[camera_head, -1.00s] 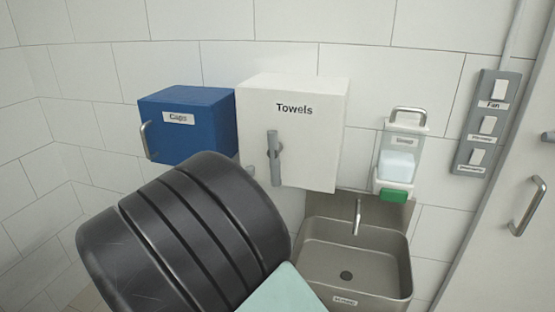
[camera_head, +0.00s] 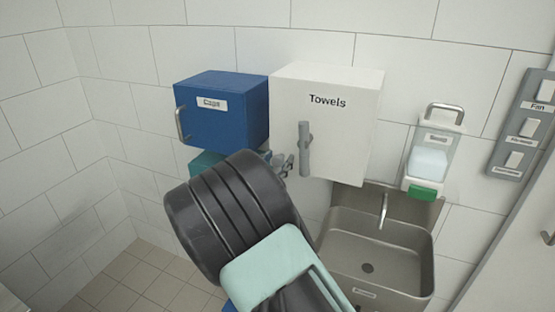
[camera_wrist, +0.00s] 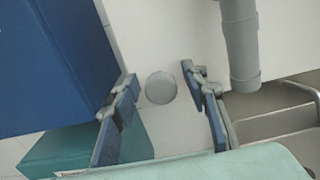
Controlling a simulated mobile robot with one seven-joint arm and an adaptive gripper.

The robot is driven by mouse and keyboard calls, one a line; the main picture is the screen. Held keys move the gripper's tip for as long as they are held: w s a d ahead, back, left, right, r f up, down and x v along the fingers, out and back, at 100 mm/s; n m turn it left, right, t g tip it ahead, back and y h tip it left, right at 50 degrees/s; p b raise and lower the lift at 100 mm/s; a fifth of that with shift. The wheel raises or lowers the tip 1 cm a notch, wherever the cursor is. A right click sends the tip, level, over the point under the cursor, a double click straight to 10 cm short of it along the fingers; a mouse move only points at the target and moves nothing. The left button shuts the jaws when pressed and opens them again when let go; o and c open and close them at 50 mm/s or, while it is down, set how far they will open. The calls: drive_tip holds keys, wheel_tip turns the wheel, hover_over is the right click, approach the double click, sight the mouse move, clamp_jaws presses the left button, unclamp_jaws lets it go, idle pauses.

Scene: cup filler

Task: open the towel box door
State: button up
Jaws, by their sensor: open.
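The white towel box (camera_head: 330,95), labelled "Towels", hangs on the tiled wall with its door shut. Its grey upright bar handle (camera_head: 305,149) is on the left side of the door front. In the wrist view the handle (camera_wrist: 240,45) stands right of my right finger, outside the jaws. My gripper (camera_head: 282,163) is just left of the handle, near the box's lower left edge. In the wrist view my gripper (camera_wrist: 160,75) is open, with a round grey disc (camera_wrist: 160,88) showing between the fingers against the white surface. Whether anything touches is unclear.
A blue "Caps" box (camera_head: 225,115) is mounted close on the left, with a teal box (camera_head: 203,162) below it. A metal sink (camera_head: 375,250) with a tap is below right. A soap dispenser (camera_head: 428,160) and switch panel (camera_head: 525,125) are further right.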

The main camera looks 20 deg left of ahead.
drive_tip(key=shift+c, duration=0.6)
clamp_jaws()
drive_tip(key=shift+s, duration=0.15)
